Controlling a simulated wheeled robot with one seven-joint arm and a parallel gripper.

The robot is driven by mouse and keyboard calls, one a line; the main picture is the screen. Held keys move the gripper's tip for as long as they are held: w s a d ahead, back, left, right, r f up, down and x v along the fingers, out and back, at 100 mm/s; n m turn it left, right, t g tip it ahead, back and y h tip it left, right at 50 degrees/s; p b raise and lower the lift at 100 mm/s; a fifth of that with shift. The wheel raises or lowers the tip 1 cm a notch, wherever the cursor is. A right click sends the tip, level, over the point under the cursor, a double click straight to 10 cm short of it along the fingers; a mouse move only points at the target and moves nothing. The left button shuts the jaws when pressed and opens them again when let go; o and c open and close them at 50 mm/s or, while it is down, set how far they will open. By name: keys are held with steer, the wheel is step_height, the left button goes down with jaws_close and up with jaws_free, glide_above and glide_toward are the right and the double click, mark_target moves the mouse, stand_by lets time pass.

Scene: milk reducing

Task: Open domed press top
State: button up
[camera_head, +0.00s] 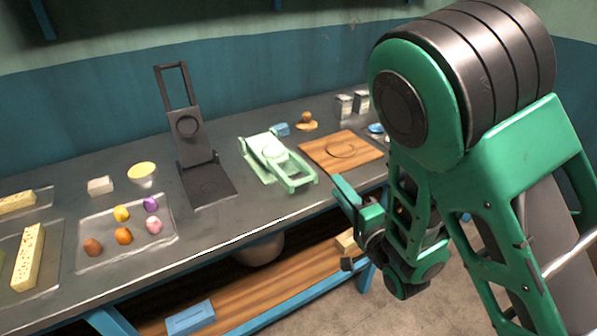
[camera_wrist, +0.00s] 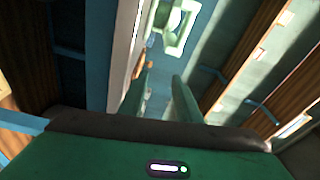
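The pale green press (camera_head: 275,158) lies flat and appears closed on the grey counter, with a whitish round dome on its top. Its loop handle (camera_head: 296,178) points toward the counter's front edge. Part of the pale green press also shows at the top of the wrist view (camera_wrist: 176,24). My gripper (camera_head: 352,208) is in front of the counter edge, to the right of and below the handle, apart from it. In the wrist view, the two green fingers of my gripper (camera_wrist: 160,98) stand apart with nothing between them.
A dark press (camera_head: 190,135) with its top raised stands to the left. A wooden board (camera_head: 340,163) lies to the right. A tray (camera_head: 90,262) with several coloured lumps is farther left. A lower wooden shelf (camera_head: 270,295) with a blue box (camera_head: 190,318) runs under the counter.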

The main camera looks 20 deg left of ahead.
steer(key=s+a+y, duration=0.3)
steer(key=s+a, duration=0.2)
steer(key=shift+g, duration=0.4)
steer(key=x, duration=0.9)
steer(key=shift+w+a+r, duration=0.15)
steer(key=shift+a+r, duration=0.2)
steer(key=shift+r, duration=0.15)
jaws_close()
steer(key=shift+d, duration=0.1)
